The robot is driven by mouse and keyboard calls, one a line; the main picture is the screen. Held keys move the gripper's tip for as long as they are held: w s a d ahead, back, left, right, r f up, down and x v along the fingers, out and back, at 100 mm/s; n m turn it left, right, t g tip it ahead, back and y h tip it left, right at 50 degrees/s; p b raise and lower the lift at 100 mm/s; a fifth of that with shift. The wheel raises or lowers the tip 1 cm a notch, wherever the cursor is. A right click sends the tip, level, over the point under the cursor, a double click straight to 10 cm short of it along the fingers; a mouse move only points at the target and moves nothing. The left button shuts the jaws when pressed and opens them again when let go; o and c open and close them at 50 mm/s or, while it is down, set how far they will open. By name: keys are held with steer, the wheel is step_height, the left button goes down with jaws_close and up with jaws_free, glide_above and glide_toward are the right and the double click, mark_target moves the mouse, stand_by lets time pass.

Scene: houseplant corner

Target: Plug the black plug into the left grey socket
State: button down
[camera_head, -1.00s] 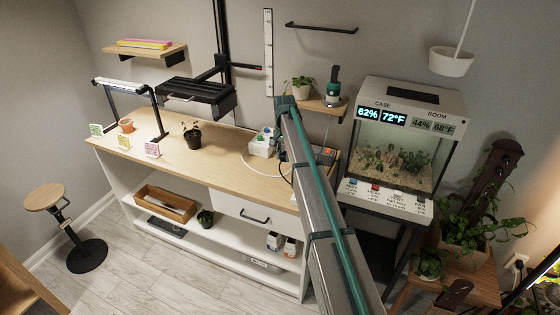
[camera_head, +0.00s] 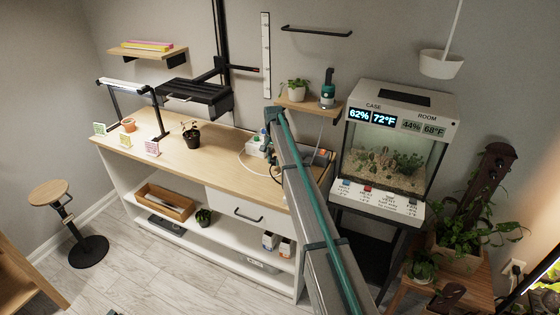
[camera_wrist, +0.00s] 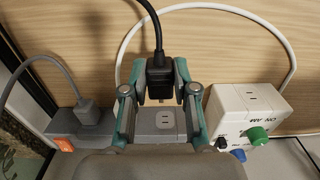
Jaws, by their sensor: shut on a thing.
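In the wrist view, my gripper (camera_wrist: 160,84) is shut on the black plug (camera_wrist: 158,74), whose black cord runs up and out of the picture. The plug's metal prongs point down towards a grey socket strip (camera_wrist: 145,127). One socket face (camera_wrist: 166,122) shows just below the plug, with a visible gap between them. A grey plug (camera_wrist: 87,112) with a grey cord sits on the strip at the left, near an orange switch (camera_wrist: 62,143). In the head view, my arm largely hides the gripper and strip.
A white box (camera_wrist: 230,103) with an outlet and green and blue knobs stands to the right of the strip. A white cable (camera_wrist: 283,48) loops behind. In the head view, the wooden bench top (camera_head: 231,151) has a small potted plant (camera_head: 191,134); the glass case (camera_head: 387,158) stands to the right.

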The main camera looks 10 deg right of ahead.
steer(key=shift+w+d+f, duration=0.1)
steer(key=shift+w, duration=0.55)
steer(key=shift+w+d+f+b, duration=0.3)
steer(key=shift+w+d+f, duration=0.05)
steer(key=shift+w+f, duration=0.2)
steer(key=shift+w+d+f+b, duration=0.25)
steer(key=shift+w+d+f, duration=0.05)
steer(key=shift+w+f, duration=0.25)
steer(key=shift+w+d+r, duration=0.15)
steer(key=shift+w+d, duration=0.15)
steer(key=shift+w, duration=0.1)
steer(key=shift+w+d, duration=0.65)
steer(key=shift+w, duration=0.2)
steer(key=shift+w+d+p, duration=0.3)
steer(key=shift+w+d, duration=0.1)
steer(key=shift+w, duration=0.2)
stand_by(0.5)
steer(key=c, duration=0.8)
jaws_free()
